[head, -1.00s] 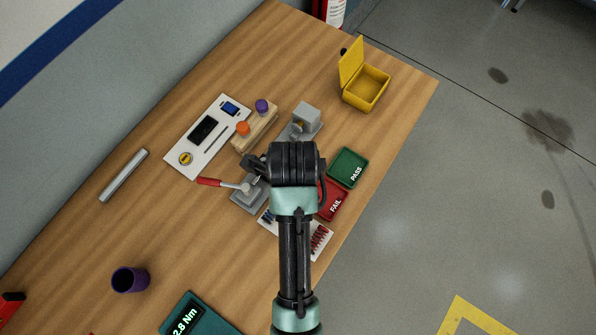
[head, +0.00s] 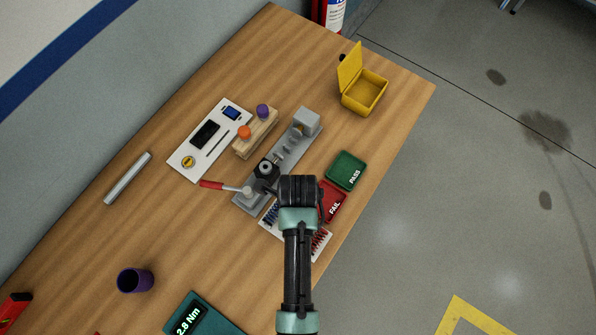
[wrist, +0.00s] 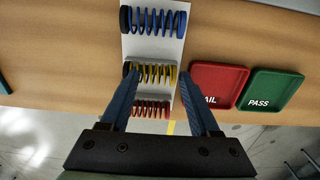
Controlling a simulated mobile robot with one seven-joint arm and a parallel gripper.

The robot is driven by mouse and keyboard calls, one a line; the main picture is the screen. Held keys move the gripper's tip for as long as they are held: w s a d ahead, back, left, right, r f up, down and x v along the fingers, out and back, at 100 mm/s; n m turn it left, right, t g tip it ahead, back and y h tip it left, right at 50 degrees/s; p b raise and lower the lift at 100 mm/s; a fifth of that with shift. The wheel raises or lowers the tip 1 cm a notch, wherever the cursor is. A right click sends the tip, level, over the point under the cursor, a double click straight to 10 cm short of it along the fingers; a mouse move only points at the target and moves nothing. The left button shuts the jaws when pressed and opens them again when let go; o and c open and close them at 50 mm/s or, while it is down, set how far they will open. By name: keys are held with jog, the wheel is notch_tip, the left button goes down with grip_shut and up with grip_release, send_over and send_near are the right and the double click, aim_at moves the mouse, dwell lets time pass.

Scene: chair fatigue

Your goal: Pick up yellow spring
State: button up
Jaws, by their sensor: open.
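The yellow spring (wrist: 150,73) lies across the white card (wrist: 170,48) in the wrist view, between a blue spring (wrist: 152,20) and a red spring (wrist: 150,109). My gripper (wrist: 152,78) is open, its two blue fingers reaching toward the two ends of the yellow spring. I cannot tell whether the fingertips touch it. In the head view my arm hides the yellow spring; blue coils (head: 271,213) and red coils (head: 319,240) show on either side of the arm.
The red FAIL tray (head: 333,200) and green PASS tray (head: 345,170) lie right of the springs. A grey lever fixture (head: 245,200) with a red handle (head: 211,184) stands to the left. A yellow open box (head: 363,93) is farther back. The table's right edge is close.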

grip_shut()
jog(key=shift+r, duration=0.15)
